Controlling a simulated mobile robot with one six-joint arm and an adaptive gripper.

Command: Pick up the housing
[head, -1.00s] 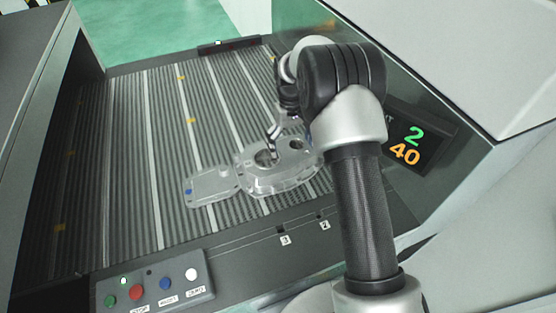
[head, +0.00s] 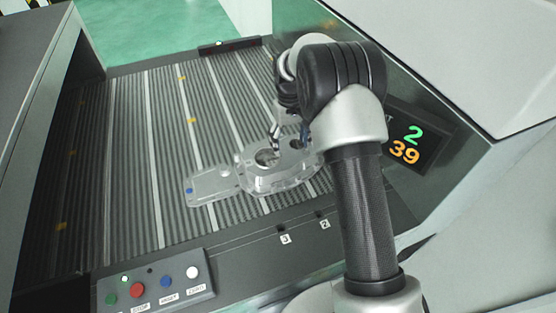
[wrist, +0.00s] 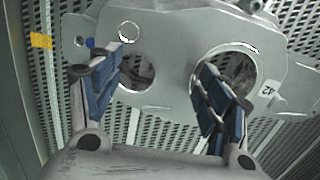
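The housing (head: 262,184) is a grey aluminium casting with round openings, lying on the ribbed belt in the head view. In the wrist view the housing (wrist: 178,72) shows two large round openings and a small label at the right. My gripper (wrist: 164,62) is open above it, its two blue-padded fingers spread wide. The left finger overlaps the edge of the left opening; the right finger overlaps the right opening. I cannot tell whether the fingertips touch the metal. In the head view my gripper (head: 275,152) is over the housing, partly hidden by my arm.
A flat grey plate (head: 214,185) with a blue dot adjoins the housing at left; I cannot tell if it is separate. A button panel (head: 155,288) stands in front, and a display (head: 414,147) reading 2 and 39 at right. The ribbed belt (head: 120,160) is clear at left.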

